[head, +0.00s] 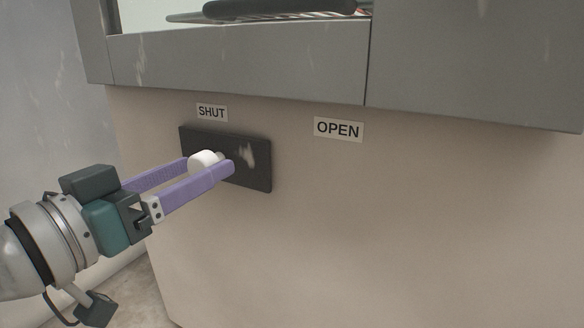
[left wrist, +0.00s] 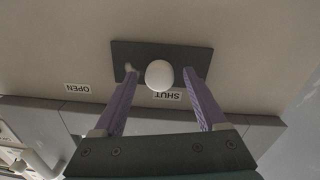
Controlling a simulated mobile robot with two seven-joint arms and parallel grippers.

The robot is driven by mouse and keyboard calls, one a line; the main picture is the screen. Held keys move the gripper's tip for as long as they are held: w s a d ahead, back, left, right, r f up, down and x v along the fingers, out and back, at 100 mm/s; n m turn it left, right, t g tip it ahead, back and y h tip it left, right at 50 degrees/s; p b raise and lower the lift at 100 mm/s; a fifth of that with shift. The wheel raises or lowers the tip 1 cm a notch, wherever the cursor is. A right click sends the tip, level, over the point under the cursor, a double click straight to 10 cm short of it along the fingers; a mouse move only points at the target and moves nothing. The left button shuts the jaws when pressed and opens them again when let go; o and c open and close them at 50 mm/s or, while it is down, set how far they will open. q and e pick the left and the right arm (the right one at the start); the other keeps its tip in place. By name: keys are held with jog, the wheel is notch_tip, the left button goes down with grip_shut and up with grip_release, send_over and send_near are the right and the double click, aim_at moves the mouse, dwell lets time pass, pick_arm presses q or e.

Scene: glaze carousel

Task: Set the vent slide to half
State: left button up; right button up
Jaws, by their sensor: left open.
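The vent slide is a dark flat plate (head: 258,172) on the beige front panel, with a round white knob (head: 203,160) standing out from it. In the head view the knob is in the plate's left part, below the SHUT label (head: 211,112). The OPEN label (head: 338,129) is further right. My left gripper (head: 210,166) is open, its two purple fingers reaching to the plate on either side of the knob. In the left wrist view the knob (left wrist: 159,75) sits between the spread fingers, with a gap on each side. My right gripper is out of view.
A grey metal frame (head: 240,66) runs along the top above the panel, with an opening and a dark object (head: 270,8) behind it. A grey wall (head: 35,90) stands at the left.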

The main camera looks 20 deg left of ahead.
pick_arm(q)
grip_shut()
dwell(0.5)
dwell(0.8)
jog(key=d+p, duration=0.2)
jog(key=p, duration=0.1)
jog(key=shift+s+d+r, duration=0.1)
jog(key=shift+d+r, duration=0.2)
jog(key=shift+r, duration=0.05)
jog(key=d, duration=0.1)
jog(key=d+p, duration=0.1)
jog(key=d, duration=0.2)
jog(key=shift+s+d+f+p, duration=0.2)
jog(key=shift+d+f+p, duration=0.15)
jog(key=shift+f, duration=0.05)
jog(key=shift+a, duration=0.15)
